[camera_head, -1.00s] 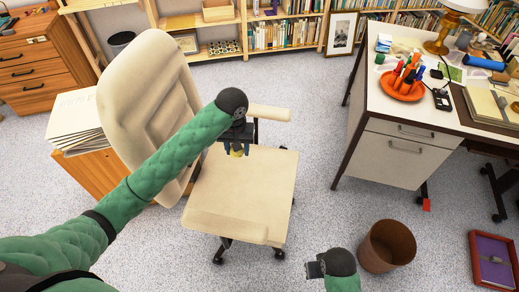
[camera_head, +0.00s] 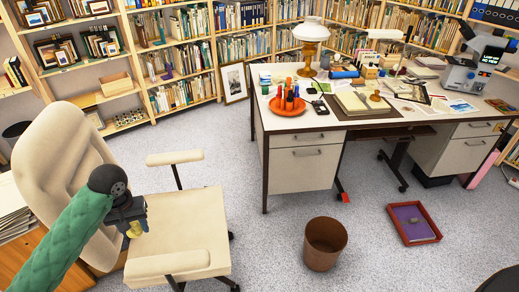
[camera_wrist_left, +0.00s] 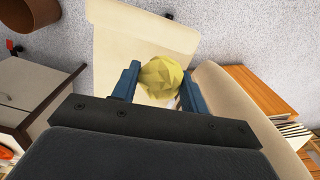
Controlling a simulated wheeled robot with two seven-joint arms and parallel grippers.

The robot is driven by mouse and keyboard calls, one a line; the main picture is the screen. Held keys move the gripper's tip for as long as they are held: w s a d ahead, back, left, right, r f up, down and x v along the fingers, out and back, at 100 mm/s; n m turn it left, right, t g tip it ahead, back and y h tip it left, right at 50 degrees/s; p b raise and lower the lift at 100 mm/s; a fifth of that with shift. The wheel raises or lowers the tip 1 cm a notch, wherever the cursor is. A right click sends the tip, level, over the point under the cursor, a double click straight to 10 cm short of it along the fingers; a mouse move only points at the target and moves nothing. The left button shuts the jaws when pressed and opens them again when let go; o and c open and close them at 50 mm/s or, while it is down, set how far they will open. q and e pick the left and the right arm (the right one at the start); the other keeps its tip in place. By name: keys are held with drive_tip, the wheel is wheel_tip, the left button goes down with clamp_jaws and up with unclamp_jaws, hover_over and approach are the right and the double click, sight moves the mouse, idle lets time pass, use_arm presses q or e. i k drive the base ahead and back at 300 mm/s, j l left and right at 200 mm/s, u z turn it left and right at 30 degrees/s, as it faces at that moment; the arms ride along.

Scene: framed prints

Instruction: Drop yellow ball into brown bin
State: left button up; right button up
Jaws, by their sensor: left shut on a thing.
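The yellow ball (camera_head: 137,229) is faceted and sits between the fingers of my left gripper (camera_head: 134,224), which is shut on it. The left wrist view shows the ball (camera_wrist_left: 161,77) between the two blue fingers, above the cream chair seat. The gripper hangs over the left part of the seat. The brown bin (camera_head: 325,246) stands upright on the floor to the right of the chair, well apart from the gripper. Its rim also shows at the top left of the left wrist view (camera_wrist_left: 28,14). My right gripper is not in view.
The cream chair (camera_head: 178,225), with an armrest, stands under my left arm. A desk (camera_head: 305,165) with many items is behind the bin. The floor between chair and bin is clear.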

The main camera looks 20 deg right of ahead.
sight(323, 249)
drive_tip(key=z, duration=1.35)
drive_tip(key=j+z, duration=0.15)
drive_tip(key=j, duration=0.35)
drive_tip(key=k+j+z, duration=0.2)
drive_tip(key=j, duration=0.3)
drive_tip(key=j+z, duration=0.15)
drive_tip(key=j, duration=0.35)
